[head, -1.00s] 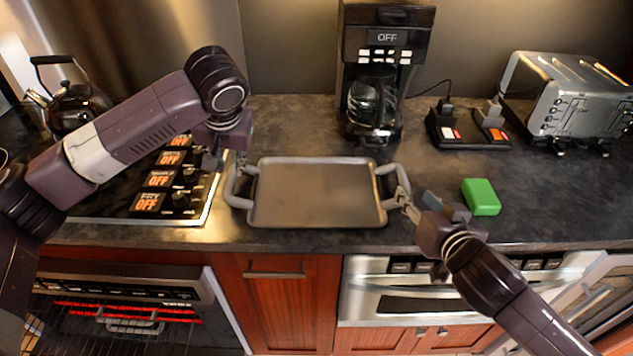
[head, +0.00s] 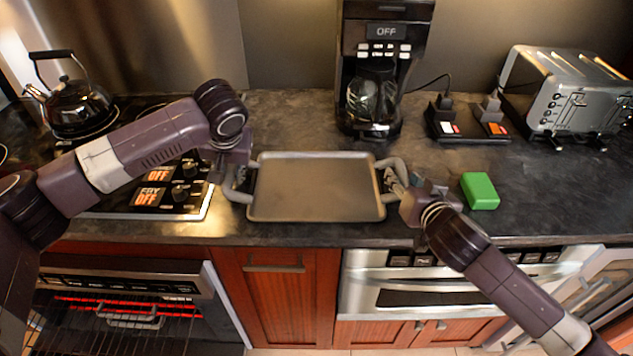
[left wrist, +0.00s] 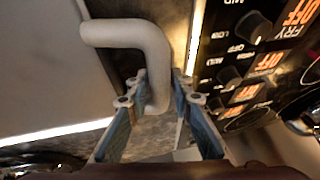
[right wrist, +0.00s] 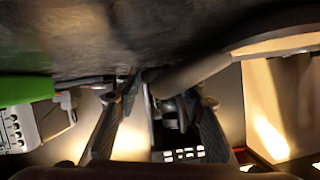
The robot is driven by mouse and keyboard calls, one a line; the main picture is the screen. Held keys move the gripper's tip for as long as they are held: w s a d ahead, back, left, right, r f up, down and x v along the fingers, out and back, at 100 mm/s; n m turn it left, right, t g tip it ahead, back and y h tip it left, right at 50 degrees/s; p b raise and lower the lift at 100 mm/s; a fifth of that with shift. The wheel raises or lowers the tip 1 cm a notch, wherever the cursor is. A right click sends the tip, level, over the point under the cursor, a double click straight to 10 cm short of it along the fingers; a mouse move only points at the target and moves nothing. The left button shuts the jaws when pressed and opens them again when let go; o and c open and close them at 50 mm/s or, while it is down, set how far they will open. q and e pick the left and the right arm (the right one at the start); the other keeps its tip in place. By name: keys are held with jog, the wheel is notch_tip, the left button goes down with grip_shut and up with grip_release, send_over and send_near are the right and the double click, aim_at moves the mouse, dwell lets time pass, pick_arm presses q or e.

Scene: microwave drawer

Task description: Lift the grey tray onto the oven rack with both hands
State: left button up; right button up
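The grey tray (head: 315,188) rests flat on the counter in the head view, with a bent handle at each end. My left gripper (head: 237,180) is at its left handle (left wrist: 125,33). In the left wrist view, the fingers (left wrist: 158,85) stand close against both sides of the handle and look shut on it. My right gripper (head: 393,182) is at the right handle (right wrist: 205,68). In the right wrist view, its fingers (right wrist: 168,92) are apart around the handle, with a gap showing. The oven rack (head: 115,335) is at the lower left, inside the open, red-glowing oven.
A green block (head: 480,191) lies just right of my right gripper. A coffee maker (head: 375,75) stands behind the tray, and a toaster (head: 568,95) at the back right. A stove panel (head: 160,190) and kettle (head: 70,100) are at left. The counter's front strip is clear.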

pick_arm(q)
jog(key=c, duration=0.5)
pick_arm(e)
jog(key=c, duration=0.5)
pick_arm(q)
grip_shut()
pick_arm(e)
grip_shut()
pick_arm(q)
jog(key=shift+r, duration=0.1)
pick_arm(e)
jog(key=shift+r, duration=0.15)
